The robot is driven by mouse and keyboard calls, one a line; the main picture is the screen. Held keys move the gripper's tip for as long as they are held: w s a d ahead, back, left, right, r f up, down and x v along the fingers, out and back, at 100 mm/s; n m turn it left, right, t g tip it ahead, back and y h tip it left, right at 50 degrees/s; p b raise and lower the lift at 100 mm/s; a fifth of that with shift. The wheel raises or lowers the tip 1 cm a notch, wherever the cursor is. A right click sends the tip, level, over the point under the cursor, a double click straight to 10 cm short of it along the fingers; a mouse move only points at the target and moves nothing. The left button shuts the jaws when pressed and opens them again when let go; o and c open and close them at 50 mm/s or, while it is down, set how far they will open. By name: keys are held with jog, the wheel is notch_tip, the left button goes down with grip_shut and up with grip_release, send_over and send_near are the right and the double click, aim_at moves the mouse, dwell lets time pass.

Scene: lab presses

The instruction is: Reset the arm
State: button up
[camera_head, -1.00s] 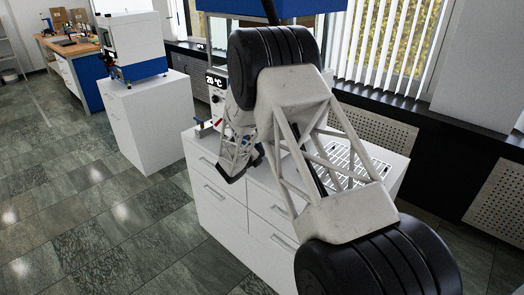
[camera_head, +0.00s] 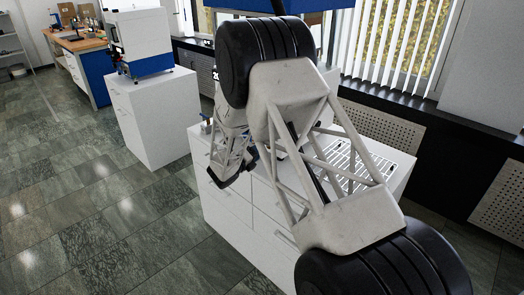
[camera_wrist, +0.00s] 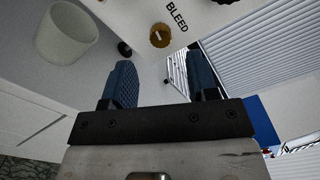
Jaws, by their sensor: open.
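My arm fills the middle of the head view. My gripper (camera_wrist: 163,82) shows in the wrist view with its two dark blue ridged fingers well apart and nothing between them. It is in front of a white panel with a brass knob (camera_wrist: 160,36) marked BLEED. In the head view, the far end of my arm is low over the front of a white drawer cabinet (camera_head: 226,212). My arm links hide most of the press there; its blue top (camera_head: 345,4) shows above.
A metal grid (camera_head: 358,160) lies on the cabinet top at right. A white round hollow part (camera_wrist: 66,32) is at the upper left of the wrist view. Another blue-and-white machine (camera_head: 140,40) stands on a separate white cabinet (camera_head: 155,120). The tiled floor (camera_head: 90,200) at left is clear.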

jog(key=shift+s+a, duration=0.4)
jog(key=shift+r, duration=0.1)
jog(key=s+d+r+m+g+y, duration=0.1)
jog(key=s+d+r+m+g, duration=0.5)
jog(key=s+d+r+m, duration=0.5)
jog(key=s+d+r+m+g+y, duration=0.1)
jog(key=s+d+r+m+g, duration=0.4)
jog(key=s+d+r+m, duration=0.6)
jog(key=s+a+r+m+y, duration=0.1)
jog(key=s+m+y, duration=0.4)
jog(key=s, duration=1.2)
jog(key=s+a+r+m+y, duration=0.1)
jog(key=s+m+y, duration=0.4)
jog(key=s+m, duration=0.8)
jog(key=s+r, duration=0.1)
jog(key=s, duration=0.4)
jog(key=shift+r+t+y, duration=0.25)
jog(key=shift+t+y, duration=0.15)
